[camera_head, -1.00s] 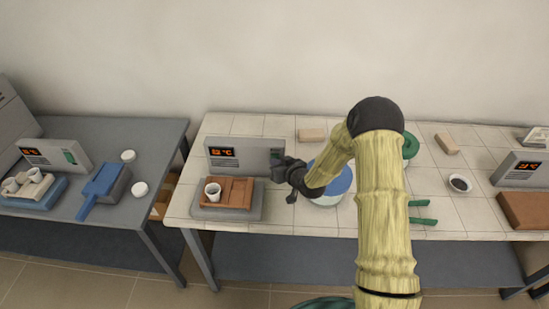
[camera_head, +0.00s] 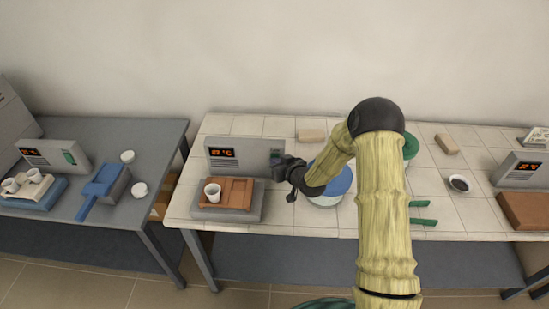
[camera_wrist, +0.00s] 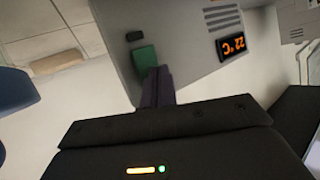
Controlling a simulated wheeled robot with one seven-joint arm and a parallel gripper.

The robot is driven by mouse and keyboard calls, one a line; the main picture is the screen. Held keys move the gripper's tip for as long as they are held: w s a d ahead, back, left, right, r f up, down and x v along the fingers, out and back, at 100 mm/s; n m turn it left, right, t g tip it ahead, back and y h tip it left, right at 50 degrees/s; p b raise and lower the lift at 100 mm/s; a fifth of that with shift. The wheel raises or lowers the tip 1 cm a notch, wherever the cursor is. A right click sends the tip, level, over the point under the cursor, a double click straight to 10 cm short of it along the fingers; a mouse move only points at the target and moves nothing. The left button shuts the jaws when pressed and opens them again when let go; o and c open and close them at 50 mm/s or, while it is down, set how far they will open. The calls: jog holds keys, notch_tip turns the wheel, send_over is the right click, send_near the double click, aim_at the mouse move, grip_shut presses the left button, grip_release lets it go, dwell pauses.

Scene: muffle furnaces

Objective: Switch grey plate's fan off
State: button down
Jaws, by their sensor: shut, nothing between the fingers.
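The grey plate (camera_head: 215,214) stands at the left of the middle table, with a brown tray (camera_head: 238,194) and a white cup (camera_head: 212,192) on it. Its upright grey panel (camera_head: 243,153) carries an orange display (camera_head: 220,153), which reads 22 °C in the wrist view (camera_wrist: 232,46). A green switch (camera_wrist: 145,58) and a small dark button (camera_wrist: 134,36) sit on the panel's face. My gripper (camera_head: 277,164) is shut and empty. In the wrist view its fingertips (camera_wrist: 159,76) are at the green switch and partly cover it; whether they touch cannot be told.
A blue-and-white round item (camera_head: 331,187) and green tongs (camera_head: 423,221) lie right of the panel, partly behind my arm. A tan block (camera_head: 311,135) lies behind. Other panelled units stand on the left table (camera_head: 140,160) and at the far right (camera_head: 520,169).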

jog(key=shift+s, duration=0.15)
jog(key=shift+s+f, duration=0.1)
jog(key=shift+s, duration=0.5)
jog(key=s+d+r+m+g+h, duration=0.1)
jog(key=s+d+r+g+h, duration=0.1)
jog(key=s, duration=0.8)
jog(key=s+d+r+m+g+h+b, duration=0.1)
jog(key=s+d+r+m+g+h, duration=0.1)
jog(key=s+d+r, duration=0.4)
jog(key=s+d+r+m+g+h, duration=0.2)
jog(key=s+d, duration=0.6)
jog(key=s, duration=0.6)
notch_tip(320, 180, up, 3)
jog(key=g+h, duration=0.1)
jog(key=g, duration=0.1)
jog(key=shift+d+g+b, duration=0.3)
jog(key=shift+d, duration=0.1)
